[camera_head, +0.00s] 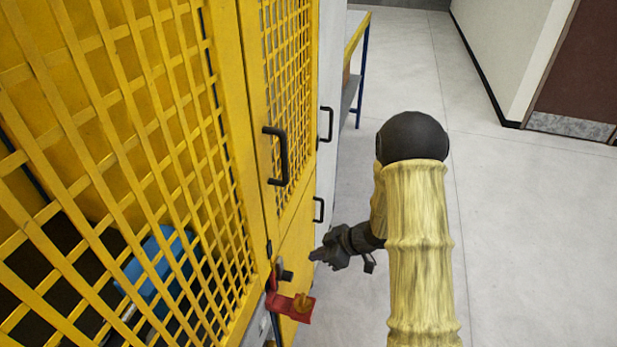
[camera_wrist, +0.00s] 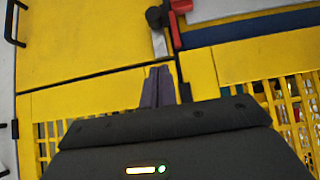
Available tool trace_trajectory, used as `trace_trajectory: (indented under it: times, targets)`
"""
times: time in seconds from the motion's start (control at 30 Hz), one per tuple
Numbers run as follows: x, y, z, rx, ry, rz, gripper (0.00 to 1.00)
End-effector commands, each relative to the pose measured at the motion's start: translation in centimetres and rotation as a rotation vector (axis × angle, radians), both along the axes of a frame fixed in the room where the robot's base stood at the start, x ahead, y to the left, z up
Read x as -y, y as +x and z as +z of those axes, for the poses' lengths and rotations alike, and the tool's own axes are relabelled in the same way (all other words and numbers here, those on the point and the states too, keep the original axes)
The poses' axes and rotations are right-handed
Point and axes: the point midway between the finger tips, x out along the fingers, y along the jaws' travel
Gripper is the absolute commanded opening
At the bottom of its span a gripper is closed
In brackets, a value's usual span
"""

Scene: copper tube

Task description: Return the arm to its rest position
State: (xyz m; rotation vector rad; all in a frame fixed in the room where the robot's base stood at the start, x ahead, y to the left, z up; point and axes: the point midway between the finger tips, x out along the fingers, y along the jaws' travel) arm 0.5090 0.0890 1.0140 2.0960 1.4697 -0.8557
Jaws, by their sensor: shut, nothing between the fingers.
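My arm, in a yellowish sleeve with a black joint at its top, stands at the right of the yellow cabinet in the head view. My gripper (camera_head: 318,255) points left toward the cabinet front, close to the latch area, and its fingers are shut and empty. In the wrist view my gripper (camera_wrist: 158,72) shows as dark fingers together in front of the yellow cabinet doors (camera_wrist: 85,45). I cannot tell the exact gap between the fingertips and the door.
The cabinet's mesh door (camera_head: 130,150) fills the left, with a black handle (camera_head: 277,156). A red latch piece (camera_head: 292,306) sticks out below my gripper. A blue object (camera_head: 160,265) lies behind the mesh. The grey floor (camera_head: 500,220) to the right is clear.

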Motion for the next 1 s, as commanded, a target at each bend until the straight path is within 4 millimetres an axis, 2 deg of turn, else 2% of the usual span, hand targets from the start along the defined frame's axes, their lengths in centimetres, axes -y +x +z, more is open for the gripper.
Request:
trace_trajectory:
  times: [0.23,0.43,0.57,0.67,0.77,0.9,1.0]
  targets:
    - [0.7,0.9,1.1,0.025,-0.041,-0.066,0.00]
    - [3.7,2.5,4.9,0.068,-0.176,-0.319,0.00]
    - [6.4,1.9,7.7,0.053,-0.265,-0.517,0.00]
    - [8.1,0.4,9.6,0.016,-0.317,-0.662,0.00]
    - [9.4,-2.0,11.3,-0.047,-0.355,-0.797,0.00]
    - [10.4,-6.4,13.2,-0.169,-0.381,-0.969,0.00]
    - [10.3,-10.0,14.2,-0.279,-0.378,-1.070,0.00]
